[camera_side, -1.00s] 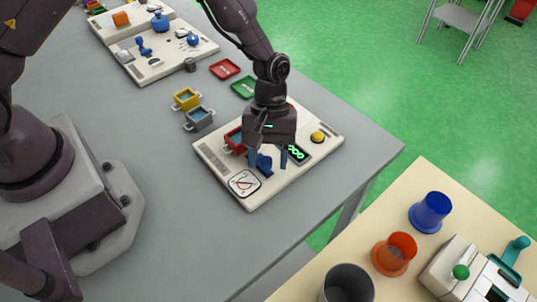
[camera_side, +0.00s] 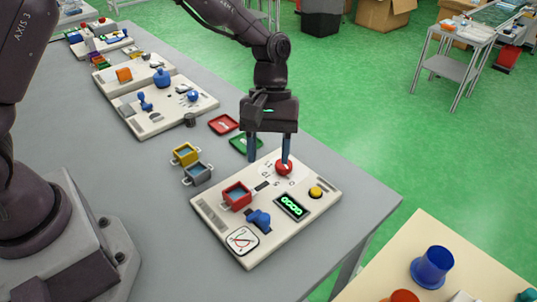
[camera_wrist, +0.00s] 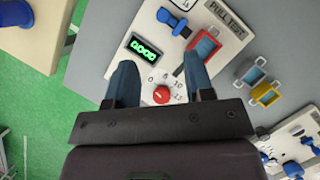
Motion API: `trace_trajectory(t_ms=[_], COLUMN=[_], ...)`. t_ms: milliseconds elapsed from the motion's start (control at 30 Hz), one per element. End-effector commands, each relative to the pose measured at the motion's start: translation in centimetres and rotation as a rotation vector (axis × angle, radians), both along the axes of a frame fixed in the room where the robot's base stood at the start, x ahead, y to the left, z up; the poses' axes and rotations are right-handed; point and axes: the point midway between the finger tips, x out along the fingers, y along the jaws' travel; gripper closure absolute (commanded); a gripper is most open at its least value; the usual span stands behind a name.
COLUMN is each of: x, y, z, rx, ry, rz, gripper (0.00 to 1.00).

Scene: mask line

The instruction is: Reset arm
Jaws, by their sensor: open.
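My gripper (camera_side: 268,158) is open and empty, pointing down over the far part of the white test panel (camera_side: 278,238). In the side view its right finger overlaps the red dial (camera_side: 284,168). In the wrist view the dial (camera_wrist: 161,95) shows between the spread fingers of my gripper (camera_wrist: 160,70); whether they touch it I cannot tell. The panel also carries a red tray with a blue inside (camera_side: 237,196), a blue lever (camera_side: 258,218), a lit green display (camera_side: 291,206), a yellow button (camera_side: 316,192) and a square gauge (camera_side: 242,240).
A yellow bin (camera_side: 185,154) and a grey bin (camera_side: 197,174) stand left of the panel. Red (camera_side: 223,124) and green (camera_side: 240,142) trays lie behind it. A cream table with a blue cup (camera_side: 433,267) is at lower right. The grey table's (camera_side: 165,225) front is clear.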

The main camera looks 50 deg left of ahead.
Motion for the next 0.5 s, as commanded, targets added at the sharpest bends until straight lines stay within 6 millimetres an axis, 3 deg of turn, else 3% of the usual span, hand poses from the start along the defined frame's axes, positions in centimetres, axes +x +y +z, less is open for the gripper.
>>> trace_trajectory(t_ms=[233, 333, 500], x=[0.1, -1.1, -3.4], y=[0.0, 0.6, 2.9], z=[-0.1, -0.9, 1.8], rx=[-0.013, -0.017, 0.000], ry=[-0.018, -0.025, -0.121], rz=[-0.050, -0.157, -0.359], gripper=[0.52, 0.52, 0.52])
